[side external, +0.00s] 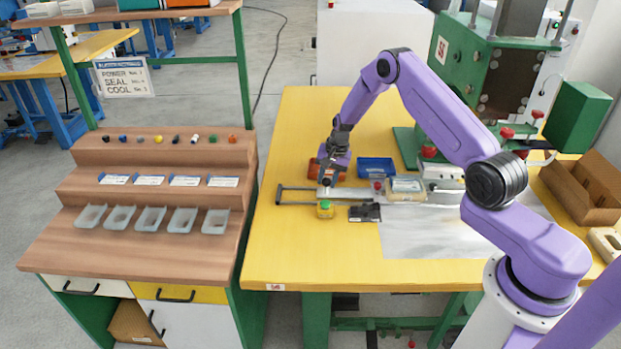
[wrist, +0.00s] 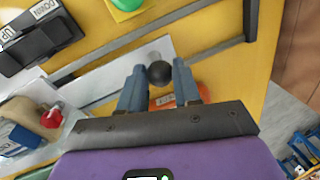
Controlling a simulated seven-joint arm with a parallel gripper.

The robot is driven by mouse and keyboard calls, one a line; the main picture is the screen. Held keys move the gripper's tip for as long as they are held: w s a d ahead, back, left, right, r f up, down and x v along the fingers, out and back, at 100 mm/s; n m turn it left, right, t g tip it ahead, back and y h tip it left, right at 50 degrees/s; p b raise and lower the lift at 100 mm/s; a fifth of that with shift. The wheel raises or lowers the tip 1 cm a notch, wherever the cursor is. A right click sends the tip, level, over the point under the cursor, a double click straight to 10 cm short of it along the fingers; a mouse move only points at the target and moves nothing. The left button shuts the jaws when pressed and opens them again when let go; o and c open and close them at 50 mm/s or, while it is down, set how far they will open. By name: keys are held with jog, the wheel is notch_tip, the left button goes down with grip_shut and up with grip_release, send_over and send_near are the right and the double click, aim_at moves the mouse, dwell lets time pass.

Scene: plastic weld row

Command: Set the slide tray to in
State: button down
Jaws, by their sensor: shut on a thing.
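The slide tray is a pale flat plate (side external: 345,194) lying between two dark rails (side external: 298,188) joined by a crossbar at their left end. In the wrist view the plate (wrist: 117,78) ends near a round black knob (wrist: 160,72). My gripper (wrist: 159,78) has its two blue fingers closed on either side of this knob. In the side view my gripper (side external: 327,180) reaches down over the left end of the plate, and the knob is hard to make out there. Bare rail shows between the plate and the crossbar.
An orange bin (side external: 314,169) and a blue bin (side external: 376,167) stand behind the rails. A green button (side external: 325,209) and a black UP/DOWN switch box (side external: 365,213) sit in front. A beige block (side external: 407,185) and the green press (side external: 470,60) are to the right.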

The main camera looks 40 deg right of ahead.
jog(key=shift+s+d, duration=0.75)
jog(key=shift+d, duration=0.1)
jog(key=c, duration=0.8)
grip_release()
notch_tip(320, 180, up, 17)
jog(key=s+d, duration=0.1)
jog(key=s, duration=0.1)
jog(key=shift+s+d, duration=0.4)
